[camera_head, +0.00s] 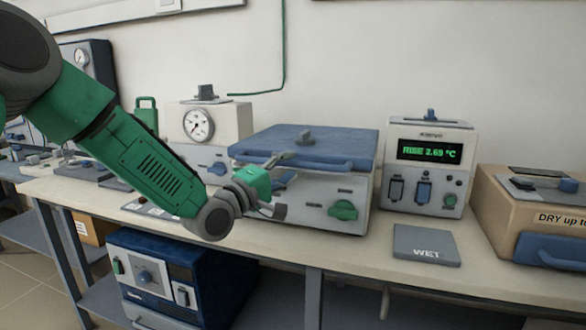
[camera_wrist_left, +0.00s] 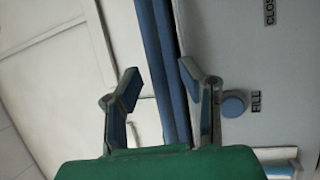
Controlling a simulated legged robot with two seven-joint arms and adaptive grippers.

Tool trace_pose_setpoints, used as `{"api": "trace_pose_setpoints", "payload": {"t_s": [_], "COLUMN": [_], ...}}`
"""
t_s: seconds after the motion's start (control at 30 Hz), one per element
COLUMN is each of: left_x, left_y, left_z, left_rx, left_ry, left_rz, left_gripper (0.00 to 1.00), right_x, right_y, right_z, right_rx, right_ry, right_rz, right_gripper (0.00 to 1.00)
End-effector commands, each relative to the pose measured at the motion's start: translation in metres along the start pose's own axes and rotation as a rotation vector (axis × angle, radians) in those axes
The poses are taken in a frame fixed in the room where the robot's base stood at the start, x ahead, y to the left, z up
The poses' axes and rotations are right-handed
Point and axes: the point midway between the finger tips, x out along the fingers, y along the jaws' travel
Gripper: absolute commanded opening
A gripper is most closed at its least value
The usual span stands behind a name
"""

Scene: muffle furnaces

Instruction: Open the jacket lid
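The blue jacket lid (camera_head: 310,143) lies flat and shut on a white box (camera_head: 318,198) in the middle of the bench. A blue bar handle (camera_head: 335,165) runs along its front edge, and a grey knob stands on top. My left gripper (camera_head: 283,184) is at the front left of the box, fingers apart, in front of the lid's edge. In the left wrist view the open fingers (camera_wrist_left: 160,86) stand either side of the blue lid edge and bar (camera_wrist_left: 165,60). I cannot tell whether they touch it. My right gripper is not in view.
A green knob (camera_head: 343,210) is on the box front. A display unit (camera_head: 429,165) and a tan "DRY" box (camera_head: 525,208) stand to the right. A grey "WET" plate (camera_head: 426,245) lies on the bench. A gauge unit (camera_head: 199,128) stands behind my left arm.

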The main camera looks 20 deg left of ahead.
Motion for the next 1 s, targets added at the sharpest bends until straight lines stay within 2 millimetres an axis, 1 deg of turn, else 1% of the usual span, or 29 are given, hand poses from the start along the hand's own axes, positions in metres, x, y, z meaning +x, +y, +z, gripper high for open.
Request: {"api": "trace_pose_setpoints", "payload": {"t_s": [0.03,0.17,0.43,0.47,0.5,0.53,0.57,0.8,1.0], "left_x": [0.005,0.013,0.015,0.015,0.015,0.015,0.015,0.013,0.014], "left_y": [-0.001,0.0,0.001,0.001,0.001,0.001,0.001,0.001,0.011], "left_z": [0.0,0.002,0.006,0.006,0.005,0.005,0.004,0.001,-0.002], "left_rx": [0.001,0.002,0.005,0.005,0.004,0.004,0.003,0.0,-0.007], "left_ry": [-0.001,-0.001,-0.002,-0.002,-0.002,-0.002,-0.001,0.0,0.005], "left_rz": [0.001,-0.001,-0.003,-0.003,-0.002,-0.002,-0.002,-0.004,-0.021], "left_gripper": [0.34,0.34,0.34,0.27,0.13,0.03,0.0,0.0,0.0], "right_x": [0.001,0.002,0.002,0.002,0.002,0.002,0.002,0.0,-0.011], "right_y": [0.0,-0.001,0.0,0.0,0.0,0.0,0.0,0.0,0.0], "right_z": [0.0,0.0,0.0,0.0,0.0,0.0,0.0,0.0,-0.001], "right_rx": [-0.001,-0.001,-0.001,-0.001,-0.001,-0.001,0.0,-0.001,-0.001], "right_ry": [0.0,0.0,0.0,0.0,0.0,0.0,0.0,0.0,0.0], "right_rz": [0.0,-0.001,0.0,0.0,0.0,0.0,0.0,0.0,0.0], "right_gripper": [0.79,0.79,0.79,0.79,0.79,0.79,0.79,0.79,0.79]}}
